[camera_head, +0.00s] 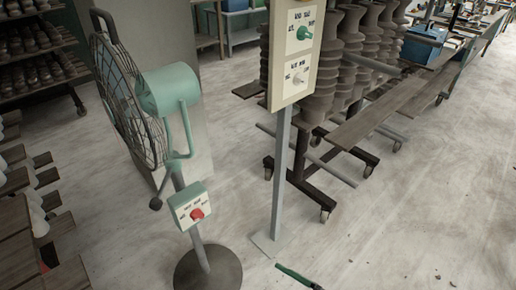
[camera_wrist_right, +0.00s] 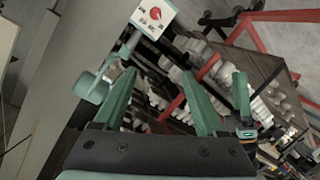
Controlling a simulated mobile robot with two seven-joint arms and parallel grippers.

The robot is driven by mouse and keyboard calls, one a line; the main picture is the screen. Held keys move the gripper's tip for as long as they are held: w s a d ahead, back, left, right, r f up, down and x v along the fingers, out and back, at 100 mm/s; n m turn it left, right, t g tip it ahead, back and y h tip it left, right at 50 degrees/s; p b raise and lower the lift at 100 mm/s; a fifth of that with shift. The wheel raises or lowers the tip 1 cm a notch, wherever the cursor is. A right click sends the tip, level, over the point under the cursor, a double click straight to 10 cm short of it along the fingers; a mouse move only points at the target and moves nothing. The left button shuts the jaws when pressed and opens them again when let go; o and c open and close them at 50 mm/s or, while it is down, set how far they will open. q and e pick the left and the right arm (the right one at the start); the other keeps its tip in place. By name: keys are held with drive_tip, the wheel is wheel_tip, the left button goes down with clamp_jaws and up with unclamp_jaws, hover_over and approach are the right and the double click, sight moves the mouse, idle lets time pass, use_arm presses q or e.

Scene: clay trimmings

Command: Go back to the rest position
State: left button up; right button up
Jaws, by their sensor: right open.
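My right gripper (camera_wrist_right: 158,80) is open in the right wrist view, with two green fingers apart and nothing between them. A short green piece (camera_head: 298,278) at the bottom edge of the head view looks like a fingertip, mostly cut off by the frame. My left gripper is not clearly in view. The standing fan (camera_head: 168,90) is at the left in the head view, with a green motor and a control box (camera_head: 190,206) with a red knob. That box also shows beyond the fingers in the wrist view (camera_wrist_right: 153,17).
A post (camera_head: 280,180) carries a panel (camera_head: 297,55) with a green and a pale knob. Behind it stands a wheeled rack (camera_head: 325,203) beside stacked clay-coloured forms (camera_head: 335,60). Shelving (camera_head: 40,50) is at the far left. The floor at the lower right is open, with small crumbs.

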drive_tip(key=s+d+f+m+g+h, duration=0.1)
drive_tip(key=s+d+f+m+h, duration=0.2)
drive_tip(key=d, duration=0.5)
drive_tip(key=s+d+f+m+h, duration=0.3)
drive_tip(key=d+m+h, duration=0.1)
drive_tip(key=d, duration=0.4)
drive_tip(key=s+d+f+m+g+h, duration=0.1)
drive_tip(key=s+d+f+m+h, duration=0.15)
drive_tip(key=d, duration=0.45)
drive_tip(key=a+r+m+t+p, duration=0.1)
drive_tip(key=a+m, duration=0.4)
drive_tip(key=a, duration=0.6)
drive_tip(key=shift+w+r+t+p, duration=0.3)
drive_tip(key=shift+w+r+p, duration=0.2)
drive_tip(key=shift+p, duration=0.25)
